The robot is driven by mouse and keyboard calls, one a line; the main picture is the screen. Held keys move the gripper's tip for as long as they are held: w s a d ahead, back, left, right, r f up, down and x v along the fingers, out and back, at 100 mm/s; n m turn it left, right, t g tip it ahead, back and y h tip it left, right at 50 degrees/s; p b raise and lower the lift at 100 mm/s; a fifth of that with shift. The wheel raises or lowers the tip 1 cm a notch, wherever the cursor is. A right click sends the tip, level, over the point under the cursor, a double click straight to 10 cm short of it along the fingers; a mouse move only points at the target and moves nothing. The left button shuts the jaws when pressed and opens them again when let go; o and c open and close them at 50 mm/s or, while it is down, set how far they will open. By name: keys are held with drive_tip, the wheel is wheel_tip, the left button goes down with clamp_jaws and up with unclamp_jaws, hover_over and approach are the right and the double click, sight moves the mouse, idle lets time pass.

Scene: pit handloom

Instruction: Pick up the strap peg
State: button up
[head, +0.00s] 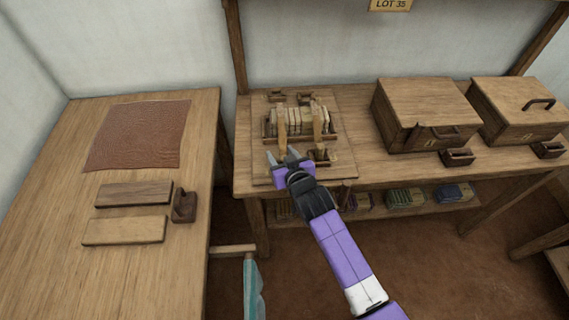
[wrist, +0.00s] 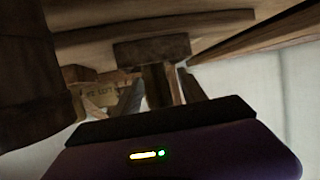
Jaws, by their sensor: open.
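My gripper (head: 282,157) is open at the front left of a wooden board on the right-hand bench. In the wrist view, a brown wooden post (wrist: 157,85) under a dark block (wrist: 152,50) stands between the open fingers (wrist: 160,92); it looks like the strap peg. I cannot tell whether the fingers touch it. In the head view, my gripper largely hides this spot. A similar dark wooden piece (head: 319,157) sits just to its right. Two pale upright straps (head: 282,130) (head: 317,122) cross a rack of pale cards (head: 300,118).
Two more dark pieces (head: 276,96) (head: 306,98) lie behind the rack. Two wooden boxes (head: 425,105) (head: 520,100) stand to the right. The left table (head: 60,190) holds a brown cloth (head: 138,135), two wooden slats (head: 125,230) and a dark block (head: 184,206).

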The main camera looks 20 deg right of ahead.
clamp_jaws()
drive_tip(key=shift+r, duration=0.15)
